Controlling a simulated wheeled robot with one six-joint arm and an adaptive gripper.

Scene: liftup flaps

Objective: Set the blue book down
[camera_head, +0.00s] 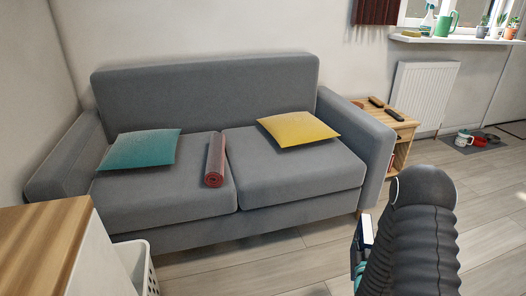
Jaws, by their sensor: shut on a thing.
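My arm reaches in at the lower right and hides most of my gripper (359,270); only a small teal and dark part shows at the arm's left side. A narrow blue-edged, whitish piece, which looks like the blue book (366,232), sticks up there, held in the shut gripper. Most of the book is hidden behind the arm. It is over the floor, in front of the sofa's right end and apart from it in the picture.
A grey sofa (215,95) holds a teal cushion (142,149), a rolled red mat (215,160) and a yellow cushion (298,129). A wooden side table (398,121) with dark remotes stands right of it. A wooden-topped cabinet (40,240) and white basket (140,268) are lower left.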

